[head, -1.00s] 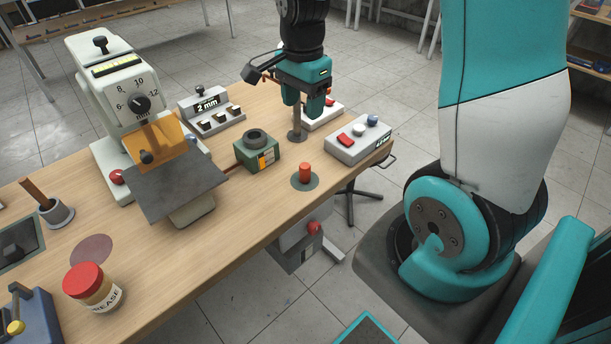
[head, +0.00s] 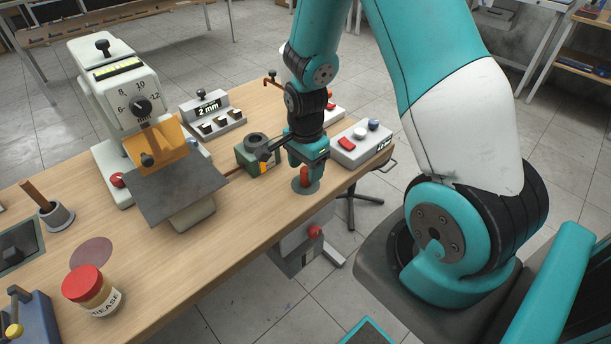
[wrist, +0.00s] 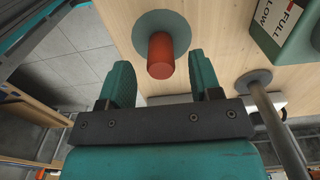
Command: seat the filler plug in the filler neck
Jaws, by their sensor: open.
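The filler plug, an orange-red cylinder (head: 304,177), stands upright on a round grey-green disc (head: 312,189) near the table's front edge. In the wrist view the plug (wrist: 160,56) shows just past and between the fingertips. My gripper (head: 303,172) is open over the plug, with a teal finger (wrist: 118,85) on each side and no visible grip on it. The filler neck, a dark ring (head: 256,138), tops the green box (head: 244,157) left of my gripper; my wrist partly hides the box. The box's FULL/LOW label (wrist: 277,20) shows in the wrist view.
A white button box (head: 358,150) stands right of my gripper. A grey post (wrist: 265,95) rises close to my right finger in the wrist view. A press with a dial (head: 140,105) and a grease jar (head: 92,290) stand left. The front middle table is clear.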

